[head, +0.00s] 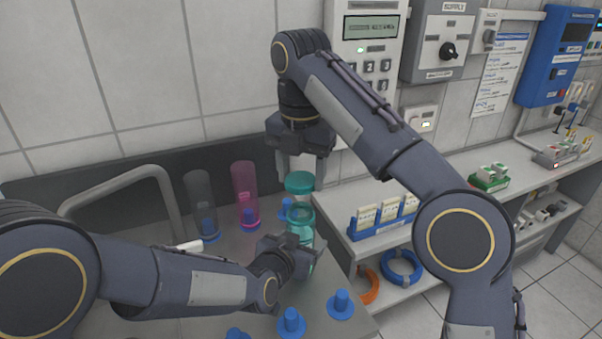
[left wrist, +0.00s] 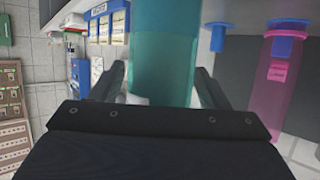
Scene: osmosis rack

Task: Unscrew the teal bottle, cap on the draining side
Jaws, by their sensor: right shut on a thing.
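The teal bottle (head: 301,214) stands upright at the right side of the grey draining surface, partly hidden by my left gripper. My left gripper (head: 297,250) is low around its body. In the left wrist view the bottle (left wrist: 164,55) fills the space between the two fingers (left wrist: 163,85), which appear to touch it. The teal cap (head: 299,183) is just above the bottle mouth, with what looks like a small gap below it. My right gripper (head: 302,168) points down from above and is shut on the cap.
A pink bottle (head: 245,188) and a grey bottle (head: 200,196) stand on blue pegs behind left. Bare blue pegs (head: 291,323) (head: 341,304) are at the front. A curved rail (head: 130,178) is at left. A shelf with a blue rack (head: 382,228) is at right.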

